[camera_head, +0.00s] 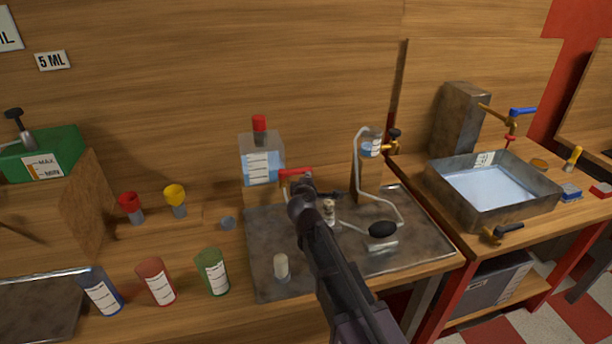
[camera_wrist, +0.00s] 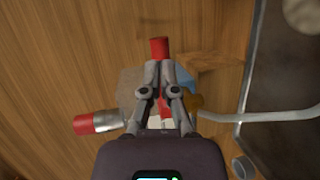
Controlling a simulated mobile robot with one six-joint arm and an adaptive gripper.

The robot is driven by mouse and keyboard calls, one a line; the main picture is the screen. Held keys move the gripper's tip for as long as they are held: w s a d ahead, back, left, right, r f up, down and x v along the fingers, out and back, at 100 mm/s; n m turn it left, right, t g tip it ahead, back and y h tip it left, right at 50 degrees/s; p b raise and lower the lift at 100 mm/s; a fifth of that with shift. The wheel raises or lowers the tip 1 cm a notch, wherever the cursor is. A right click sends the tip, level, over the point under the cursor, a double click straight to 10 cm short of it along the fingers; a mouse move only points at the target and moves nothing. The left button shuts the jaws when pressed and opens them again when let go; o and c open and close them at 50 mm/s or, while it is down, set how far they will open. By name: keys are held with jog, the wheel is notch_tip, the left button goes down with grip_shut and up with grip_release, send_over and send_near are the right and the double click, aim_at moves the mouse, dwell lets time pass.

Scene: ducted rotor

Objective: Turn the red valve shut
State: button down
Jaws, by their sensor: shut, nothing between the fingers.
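The red valve handle (camera_head: 295,171) is a short red bar in the head view, low beside the clear bottle (camera_head: 262,165) with the red cap (camera_head: 259,123). My gripper (camera_head: 298,186) is right at the handle and covers part of what lies below it. In the wrist view my gripper (camera_wrist: 160,66) is shut and empty, with its fingertips close together. Whether the fingers touch the handle I cannot tell.
A metal tray (camera_head: 262,228) lies under my arm, with a bent pale tube (camera_head: 362,190) and a dark oval piece (camera_head: 383,229). Blue, brown and green cups (camera_head: 212,272) stand at the front left. A water basin (camera_head: 490,215) is on the right bench.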

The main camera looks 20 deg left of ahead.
jog(key=s+d+r+p, duration=0.2)
jog(key=s+d, duration=0.5)
jog(key=s, duration=0.2)
jog(key=shift+s+r, duration=0.15)
jog(key=shift+s, duration=0.05)
dwell(0.3)
jog(key=w+d+f+m+g+h+p, duration=0.15)
jog(key=d+f+m+g+h, duration=0.35)
jog(key=d, duration=0.7)
jog(key=w+d+m+g+h+p, duration=0.1)
jog(key=d+m+h+p, duration=0.1)
jog(key=d+m, duration=0.75)
jog(key=s+d+f+m+g+y+p, duration=0.1)
jog(key=s+d+m+g, duration=0.2)
jog(key=s+d, duration=0.3)
jog(key=s+d+f+m+g+y+p, duration=0.1)
jog(key=s+d+g, duration=0.4)
jog(key=d, duration=0.6)
jog(key=f+m+g+p, duration=0.1)
jog(key=m, duration=0.1)
jog(key=shift+s+d+f+m+y, duration=0.15)
jog(key=shift+s+d+m+y, duration=0.15)
jog(key=shift+s+m, duration=0.1)
